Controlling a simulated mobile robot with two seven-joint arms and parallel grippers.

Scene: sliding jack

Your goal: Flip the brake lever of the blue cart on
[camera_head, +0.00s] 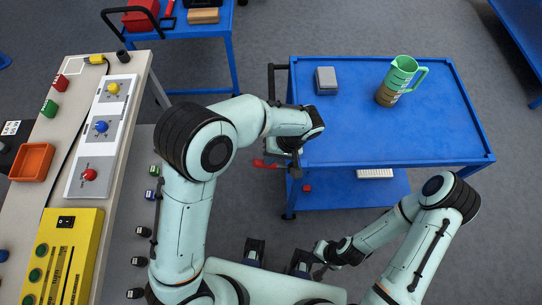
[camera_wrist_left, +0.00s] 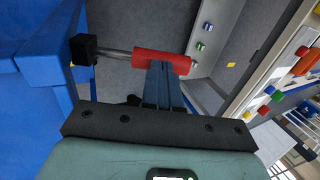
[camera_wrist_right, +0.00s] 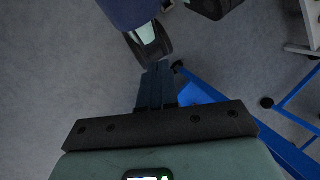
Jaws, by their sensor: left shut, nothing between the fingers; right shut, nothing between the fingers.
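The blue cart (camera_head: 400,140) stands right of centre. Its brake lever has a red grip (camera_head: 265,163) that sticks out left from the cart's near left corner. In the left wrist view the red grip (camera_wrist_left: 150,60) lies across the tips of my left gripper (camera_wrist_left: 160,75), on a metal rod from a black block. My left gripper (camera_head: 294,163) is shut and empty, close against the grip; whether it touches is unclear. My right gripper (camera_wrist_right: 157,80) is shut and empty, low in front of the cart, apart from it.
On the cart are a grey box (camera_head: 326,80) and a green jug (camera_head: 402,76). A workbench (camera_head: 135,100) with switches and a yellow panel (camera_head: 63,260) runs along the left. Another blue cart (camera_head: 205,28) stands at the back. Grey floor (camera_head: 235,230) is clear between.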

